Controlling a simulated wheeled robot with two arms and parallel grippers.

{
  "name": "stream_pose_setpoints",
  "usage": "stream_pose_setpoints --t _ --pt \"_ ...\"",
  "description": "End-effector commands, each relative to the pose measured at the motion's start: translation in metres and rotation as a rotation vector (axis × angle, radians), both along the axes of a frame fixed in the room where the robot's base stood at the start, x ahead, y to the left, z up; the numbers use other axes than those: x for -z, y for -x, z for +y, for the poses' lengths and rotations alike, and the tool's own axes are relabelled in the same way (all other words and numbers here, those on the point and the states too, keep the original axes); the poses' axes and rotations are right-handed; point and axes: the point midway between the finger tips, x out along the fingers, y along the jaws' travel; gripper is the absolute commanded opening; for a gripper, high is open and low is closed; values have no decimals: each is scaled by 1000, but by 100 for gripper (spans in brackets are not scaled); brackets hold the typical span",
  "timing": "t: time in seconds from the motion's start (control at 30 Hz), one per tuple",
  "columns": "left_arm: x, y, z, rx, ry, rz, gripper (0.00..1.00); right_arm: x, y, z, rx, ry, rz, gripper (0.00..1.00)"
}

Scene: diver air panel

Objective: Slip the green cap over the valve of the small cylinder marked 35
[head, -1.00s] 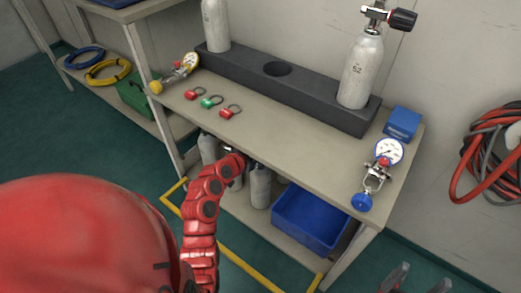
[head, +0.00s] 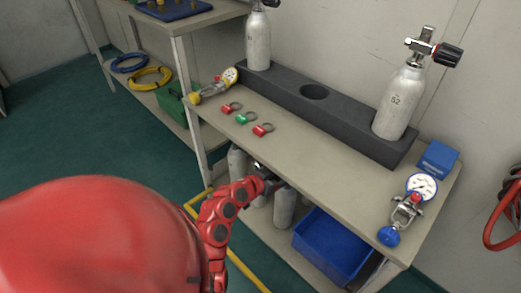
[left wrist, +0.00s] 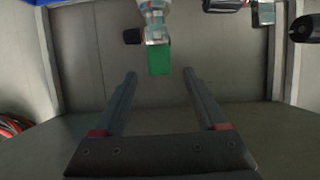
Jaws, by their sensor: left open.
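In the left wrist view, which looks upside down, a green cap (left wrist: 159,59) sits at the end of a metal valve (left wrist: 155,18) with a black knob. It appears to be on the valve. My left gripper (left wrist: 160,82) is open, its fingers apart and empty, pointing towards the cap. In the head view my left gripper (head: 266,181) is by the small cylinders (head: 284,208) under the bench; its fingertips are hard to make out. No marking 35 is readable. My right gripper is out of view.
The bench top (head: 310,150) overhangs the cylinders. A blue bin (head: 332,245) stands right of them on the lower shelf. More valves with black knobs (left wrist: 304,28) show at the right of the wrist view.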

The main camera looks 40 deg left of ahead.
Motion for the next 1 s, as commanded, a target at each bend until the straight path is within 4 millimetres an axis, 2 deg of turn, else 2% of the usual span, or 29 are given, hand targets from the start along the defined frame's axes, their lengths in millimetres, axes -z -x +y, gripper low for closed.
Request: stream_pose_setpoints --t 0.03,0.2,0.4,0.63,1.0 --pt "-9 14 4 -6 -3 -2 74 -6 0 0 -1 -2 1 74" --pt "-27 57 11 -8 -3 -2 74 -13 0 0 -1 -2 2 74" --pt "-42 96 14 -5 -2 0 74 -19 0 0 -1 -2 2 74" --pt "-49 116 17 -1 -1 1 74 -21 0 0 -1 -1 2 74" --pt "-50 118 16 1 -2 -1 74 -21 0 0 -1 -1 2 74"
